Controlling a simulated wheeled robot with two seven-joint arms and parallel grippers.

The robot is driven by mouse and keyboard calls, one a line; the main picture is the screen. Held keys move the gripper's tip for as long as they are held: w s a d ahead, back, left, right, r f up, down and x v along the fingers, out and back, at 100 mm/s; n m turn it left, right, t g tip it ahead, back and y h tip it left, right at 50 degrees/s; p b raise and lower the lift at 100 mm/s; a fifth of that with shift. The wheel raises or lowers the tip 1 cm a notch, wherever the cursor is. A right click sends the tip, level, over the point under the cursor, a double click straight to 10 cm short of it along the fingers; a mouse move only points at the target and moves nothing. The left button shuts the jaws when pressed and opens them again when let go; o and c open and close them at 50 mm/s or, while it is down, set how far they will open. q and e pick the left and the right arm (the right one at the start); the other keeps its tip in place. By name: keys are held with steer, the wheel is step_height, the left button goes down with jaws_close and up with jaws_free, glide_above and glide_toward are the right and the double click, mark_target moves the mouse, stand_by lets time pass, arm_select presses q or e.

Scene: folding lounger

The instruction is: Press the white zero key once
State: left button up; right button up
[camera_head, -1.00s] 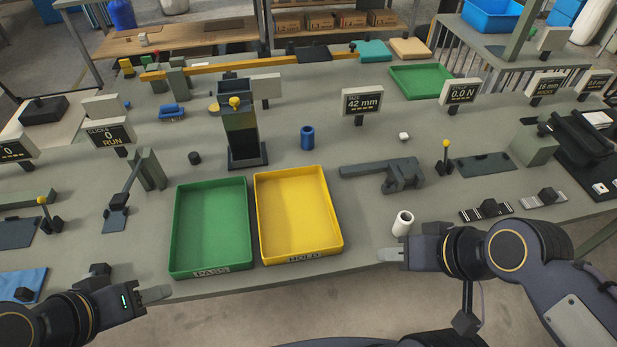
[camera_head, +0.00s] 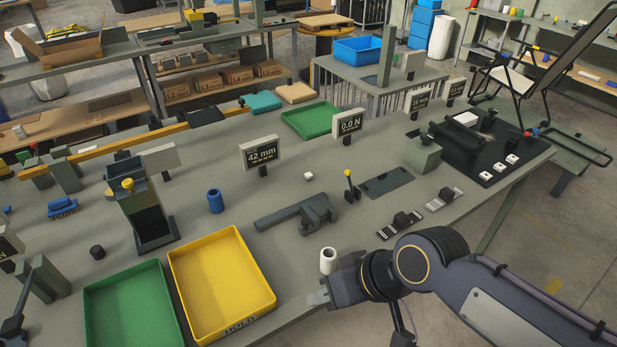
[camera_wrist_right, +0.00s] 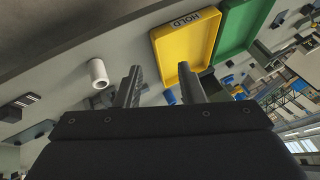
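A black device (camera_head: 465,150) stands at the far right end of the bench. Small white keys show along its front edge: one on the left (camera_head: 486,177), one in the middle (camera_head: 498,168) and one on the right (camera_head: 511,159). Their markings are too small to read, so I cannot tell which is the zero key. A white plate (camera_head: 466,119) sits on the device. My right gripper (camera_head: 318,298) is at the bench's front edge, well left of the keys. In the right wrist view its fingers (camera_wrist_right: 161,86) are apart with nothing between them. My left gripper is out of view.
A white hollow cylinder (camera_head: 328,261) stands close to my right gripper. A yellow tray (camera_head: 262,318) lies to its left. A black-and-white striped block (camera_head: 400,222), a yellow-knobbed lever (camera_head: 348,184) and a grey block (camera_head: 422,155) stand towards the device. The bench's right front edge runs below the keys.

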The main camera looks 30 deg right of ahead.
jaws_close()
stand_by(1.4)
